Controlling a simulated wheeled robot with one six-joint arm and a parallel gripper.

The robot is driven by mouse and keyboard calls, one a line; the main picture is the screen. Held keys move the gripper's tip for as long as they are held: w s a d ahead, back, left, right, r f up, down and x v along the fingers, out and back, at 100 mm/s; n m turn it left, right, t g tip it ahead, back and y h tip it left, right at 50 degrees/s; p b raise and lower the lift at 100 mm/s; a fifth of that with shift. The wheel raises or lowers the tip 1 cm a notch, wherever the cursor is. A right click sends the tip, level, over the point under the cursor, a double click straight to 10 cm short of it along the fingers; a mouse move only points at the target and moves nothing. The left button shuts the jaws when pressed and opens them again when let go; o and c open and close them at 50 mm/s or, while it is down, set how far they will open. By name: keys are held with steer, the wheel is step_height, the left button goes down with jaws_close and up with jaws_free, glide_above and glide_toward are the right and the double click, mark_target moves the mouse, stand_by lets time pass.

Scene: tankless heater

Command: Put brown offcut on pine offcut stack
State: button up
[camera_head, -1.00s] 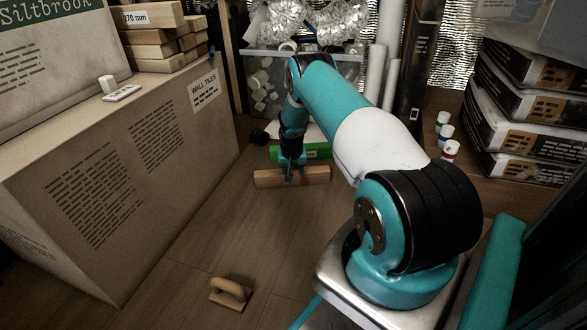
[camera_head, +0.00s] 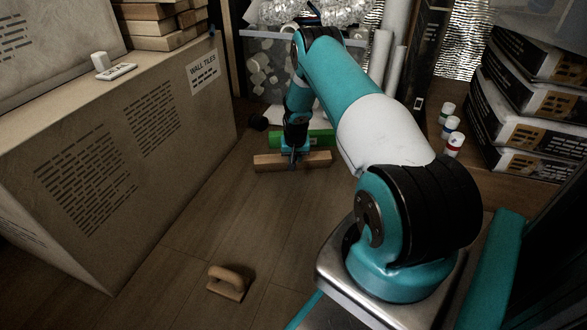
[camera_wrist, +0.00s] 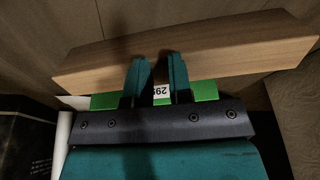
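The brown offcut (camera_head: 318,160) is a long wooden block on the floor, lying crosswise in the head view. It fills the upper middle of the wrist view (camera_wrist: 235,42), slightly tilted. My gripper (camera_head: 292,160) is above its middle. In the wrist view the two teal fingers of my gripper (camera_wrist: 157,58) stand apart, side by side along the block's length, with their tips over its near edge. Nothing is seen held between them. The pine offcut stack (camera_head: 160,28) is several light boards on the large carton at the upper left, its top cut off.
A green piece (camera_head: 318,137) lies close behind the brown offcut. The large Wall Tiles carton (camera_head: 110,150) bounds the left. A wooden-handled tool (camera_head: 228,283) lies on the floor in front. A clear bin (camera_head: 262,75) and rolls stand behind.

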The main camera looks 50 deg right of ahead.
steer(key=shift+a+f, duration=0.3)
steer(key=shift+a, duration=0.3)
steer(key=shift+r, duration=0.2)
steer(key=p+v, duration=1.1)
steer(key=v, duration=0.6)
steer(key=shift+d+r, duration=0.3)
steer(key=shift+d, duration=0.05)
